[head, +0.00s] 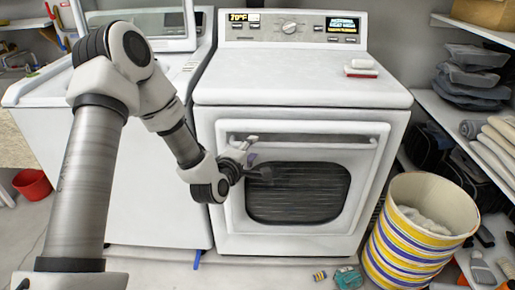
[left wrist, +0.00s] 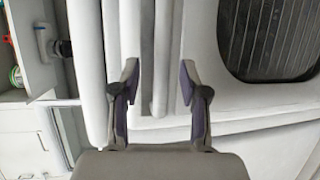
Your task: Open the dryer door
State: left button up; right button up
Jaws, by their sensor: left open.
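The dryer (head: 300,85) stands in the middle of the head view, white with a control panel on top. Its front door (head: 365,190) looks shut and has a dark ribbed window (head: 300,195). A long horizontal handle recess (head: 310,140) runs along the door's upper edge. My left gripper (head: 258,157) is at the upper left part of the door, by the handle recess. In the left wrist view its two fingers (left wrist: 158,82) are open and apart, with pale strips of the handle area (left wrist: 160,50) beyond and between them. I cannot tell whether they touch. My right gripper is not in view.
A white washer (head: 150,180) with a raised lid stands left of the dryer. A striped basket (head: 410,240) stands on the floor at the dryer's front right. A small teal object (head: 347,277) lies on the floor. Shelves with folded cloths line the right side.

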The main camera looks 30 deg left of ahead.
aim_at(255, 146)
pick_arm(q)
jog(key=x, duration=0.4)
jog(key=shift+f, duration=0.2)
grip_shut()
